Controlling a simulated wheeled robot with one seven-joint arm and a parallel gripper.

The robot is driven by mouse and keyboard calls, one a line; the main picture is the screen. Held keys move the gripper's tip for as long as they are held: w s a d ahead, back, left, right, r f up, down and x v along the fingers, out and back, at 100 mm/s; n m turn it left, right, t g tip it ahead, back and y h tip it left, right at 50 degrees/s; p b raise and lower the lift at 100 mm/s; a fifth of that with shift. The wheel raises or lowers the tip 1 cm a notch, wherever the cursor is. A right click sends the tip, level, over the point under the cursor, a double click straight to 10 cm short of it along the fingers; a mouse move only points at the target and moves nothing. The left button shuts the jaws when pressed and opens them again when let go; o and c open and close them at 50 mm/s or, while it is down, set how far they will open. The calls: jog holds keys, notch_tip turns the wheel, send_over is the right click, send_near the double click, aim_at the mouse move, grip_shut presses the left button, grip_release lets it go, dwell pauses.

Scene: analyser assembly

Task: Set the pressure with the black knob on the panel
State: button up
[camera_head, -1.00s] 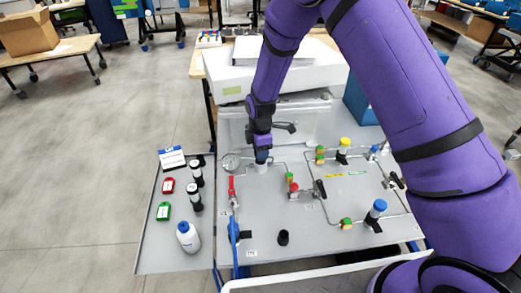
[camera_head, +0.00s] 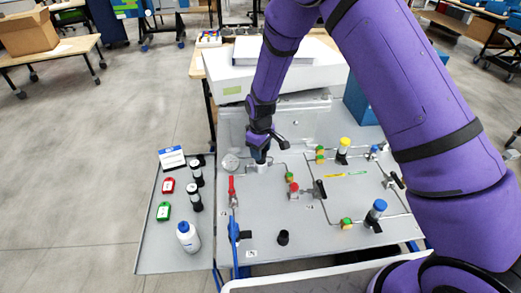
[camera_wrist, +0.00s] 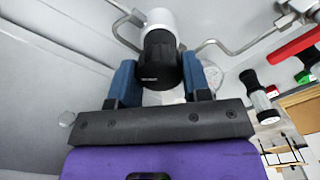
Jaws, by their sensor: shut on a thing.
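The black knob (camera_wrist: 160,62) sits on a white and silver cylindrical body (camera_wrist: 160,19) in the wrist view. My gripper (camera_wrist: 160,78) has its two blue fingers on either side of the knob and is shut on it. In the head view my gripper (camera_head: 261,158) points down at the panel (camera_head: 285,215), and its fingers hide the knob. The round pressure gauge (camera_head: 230,162) is just left of the gripper. It also shows in the wrist view (camera_wrist: 213,76), partly behind the right finger; its reading is too small to tell.
A side shelf (camera_head: 165,240) holds a white bottle (camera_head: 187,237), tags and dark cylinders. White boxes stand behind.

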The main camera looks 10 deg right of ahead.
jog(key=m, duration=2.3)
jog(key=shift+m, duration=0.3)
jog(key=m, duration=0.3)
jog(key=shift+m, duration=2.4)
